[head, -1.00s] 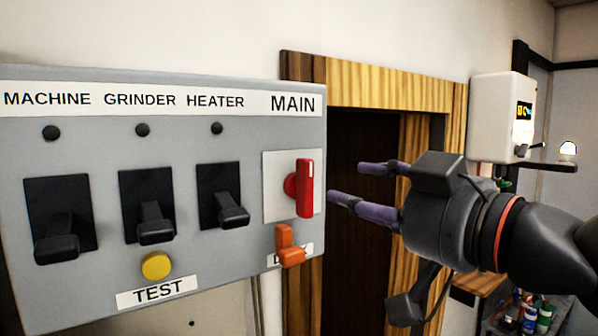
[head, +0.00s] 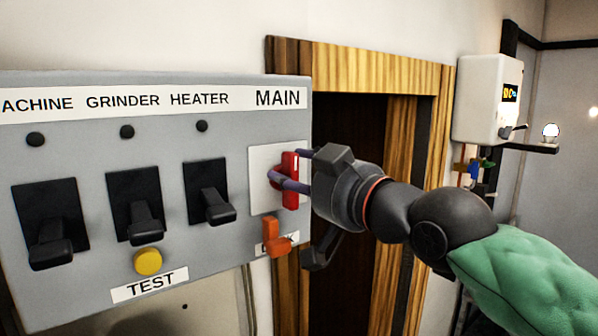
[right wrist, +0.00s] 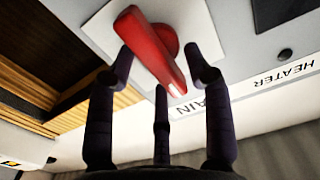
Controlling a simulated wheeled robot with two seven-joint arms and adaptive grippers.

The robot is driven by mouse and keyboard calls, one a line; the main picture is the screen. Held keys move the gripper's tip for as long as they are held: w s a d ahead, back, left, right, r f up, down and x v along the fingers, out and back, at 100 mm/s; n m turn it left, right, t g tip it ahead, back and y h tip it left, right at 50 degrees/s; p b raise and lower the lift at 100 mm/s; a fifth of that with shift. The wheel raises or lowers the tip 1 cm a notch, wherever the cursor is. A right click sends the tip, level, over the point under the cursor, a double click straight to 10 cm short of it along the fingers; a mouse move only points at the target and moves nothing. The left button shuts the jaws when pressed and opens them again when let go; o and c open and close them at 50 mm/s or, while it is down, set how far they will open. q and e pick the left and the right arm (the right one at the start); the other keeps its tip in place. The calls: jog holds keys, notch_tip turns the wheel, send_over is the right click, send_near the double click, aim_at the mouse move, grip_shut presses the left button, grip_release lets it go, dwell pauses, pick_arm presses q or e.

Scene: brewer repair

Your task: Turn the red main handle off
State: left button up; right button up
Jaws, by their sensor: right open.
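The red main handle (head: 289,180) stands upright on its pale plate under the MAIN label, at the right end of the grey panel (head: 60,292). My right gripper (head: 290,170) is at the handle, with its purple fingers around it and partly in front of it. In the right wrist view the red handle (right wrist: 152,48) lies between the spread fingers of the open gripper (right wrist: 160,75). Whether any finger touches it I cannot tell. My left gripper is not in view.
An orange lock lever (head: 274,238) sits just below the handle, close under the gripper. Black switches (head: 211,193) and a yellow test button (head: 148,261) are to the left. A wood-framed doorway (head: 375,75) and a white wall box (head: 488,95) are to the right.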

jog(key=shift+s+d, duration=0.1)
jog(key=shift+s, duration=0.05)
grip_shut()
jog(key=shift+w+d+f+m+b, duration=0.1)
jog(key=shift+f+m+b, duration=0.2)
jog(key=shift+m+b, duration=1.8)
jog(key=shift+w+d+f+m+b, duration=0.15)
jog(key=shift+f+m, duration=0.2)
jog(key=shift+m, duration=3.55)
jog(key=shift+d+f+m+b, duration=0.1)
jog(key=shift+f+m+b, duration=0.2)
jog(key=shift+m+b, duration=1.8)
jog(key=shift+m+p, duration=0.95)
jog(key=shift+m, duration=0.05)
grip_release()
jog(key=shift+w+a, duration=0.1)
